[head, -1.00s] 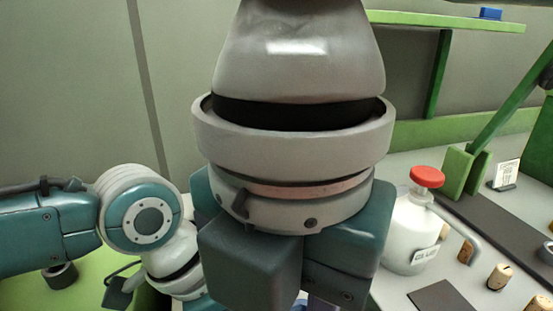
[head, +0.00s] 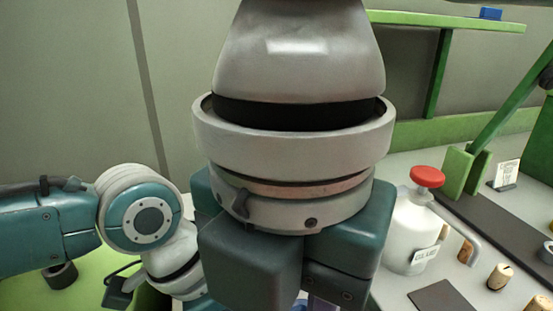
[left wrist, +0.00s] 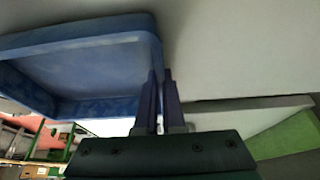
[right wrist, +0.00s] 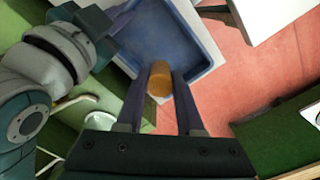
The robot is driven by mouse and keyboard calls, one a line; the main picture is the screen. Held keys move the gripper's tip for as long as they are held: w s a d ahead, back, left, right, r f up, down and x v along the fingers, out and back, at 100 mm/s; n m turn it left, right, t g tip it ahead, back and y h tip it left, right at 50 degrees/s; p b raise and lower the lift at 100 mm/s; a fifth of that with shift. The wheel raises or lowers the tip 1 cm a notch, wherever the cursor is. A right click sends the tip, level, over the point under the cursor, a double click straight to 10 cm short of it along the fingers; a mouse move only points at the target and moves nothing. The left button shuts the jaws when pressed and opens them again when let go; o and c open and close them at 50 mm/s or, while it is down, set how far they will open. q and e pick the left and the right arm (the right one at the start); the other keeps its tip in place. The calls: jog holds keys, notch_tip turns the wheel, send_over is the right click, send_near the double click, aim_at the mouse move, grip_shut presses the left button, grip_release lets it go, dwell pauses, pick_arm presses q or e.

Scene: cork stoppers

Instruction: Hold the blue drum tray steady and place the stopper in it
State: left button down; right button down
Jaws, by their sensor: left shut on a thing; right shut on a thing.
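The blue tray (left wrist: 80,32) fills the upper left of the left wrist view. My left gripper (left wrist: 161,76) is shut on the tray's right-hand wall, one finger on each side of it. In the right wrist view the tray (right wrist: 207,48) shows at the top, with its open inside facing the camera. My right gripper (right wrist: 163,74) is shut on an orange-brown cork stopper (right wrist: 159,80), which overlaps the tray's near corner in the picture; its height above the tray I cannot tell.
In the head view a white bottle with a red cap (head: 408,230) stands right of my arm. A green shelf (head: 450,20) is behind.

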dwell(0.8)
jog(key=shift+f, duration=5.4)
jog(key=shift+c, duration=2.3)
grip_release()
notch_tip(320, 180, up, 12)
pick_arm(q)
jog(key=c, duration=0.9)
grip_release()
jog(key=shift+c, duration=0.2)
